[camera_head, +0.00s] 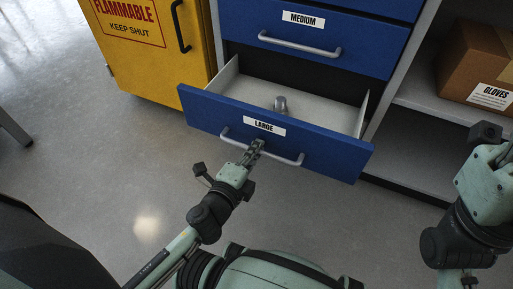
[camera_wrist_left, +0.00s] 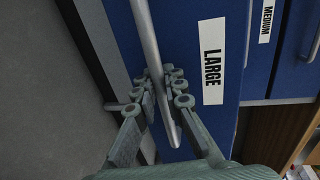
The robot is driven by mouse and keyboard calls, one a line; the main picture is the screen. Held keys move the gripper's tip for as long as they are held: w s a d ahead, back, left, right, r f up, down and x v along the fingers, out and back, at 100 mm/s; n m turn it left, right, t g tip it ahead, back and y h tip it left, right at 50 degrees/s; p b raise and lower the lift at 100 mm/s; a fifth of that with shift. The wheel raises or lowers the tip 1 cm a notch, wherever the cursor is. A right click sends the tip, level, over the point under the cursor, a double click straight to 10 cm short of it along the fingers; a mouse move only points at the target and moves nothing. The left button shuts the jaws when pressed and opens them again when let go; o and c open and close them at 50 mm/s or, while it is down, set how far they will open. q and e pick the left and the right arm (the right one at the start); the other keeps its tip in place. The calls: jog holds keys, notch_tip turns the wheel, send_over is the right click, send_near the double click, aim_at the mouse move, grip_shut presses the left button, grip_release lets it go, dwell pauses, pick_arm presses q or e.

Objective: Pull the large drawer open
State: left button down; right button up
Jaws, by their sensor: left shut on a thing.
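The large drawer (camera_head: 200,106) has a blue front with a "LARGE" label and stands pulled out of the cabinet, its grey inside showing. A small grey cylindrical thing (camera_head: 281,104) is inside it. My left gripper (camera_head: 257,146) is at the drawer's silver bar handle (camera_head: 289,160), below the label. In the left wrist view my left gripper (camera_wrist_left: 162,88) has its fingers on both sides of the handle (camera_wrist_left: 147,40), shut on it, next to the "LARGE" label (camera_wrist_left: 211,62). My right arm shows at the right edge of the head view, but its fingers are not visible.
The closed medium drawer (camera_head: 358,43) is above the large one. A yellow flammables cabinet (camera_head: 187,75) stands at the left. A shelf at the right holds a cardboard box (camera_head: 470,62) labelled "GLOVES". The grey floor (camera_head: 110,170) is clear at the left.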

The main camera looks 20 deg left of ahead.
pick_arm(q)
jog(key=c, duration=1.9)
grip_release()
jog(key=shift+o, duration=0.2)
jog(key=v, duration=0.7)
jog(key=shift+s, duration=0.25)
jog(key=shift+r, duration=0.1)
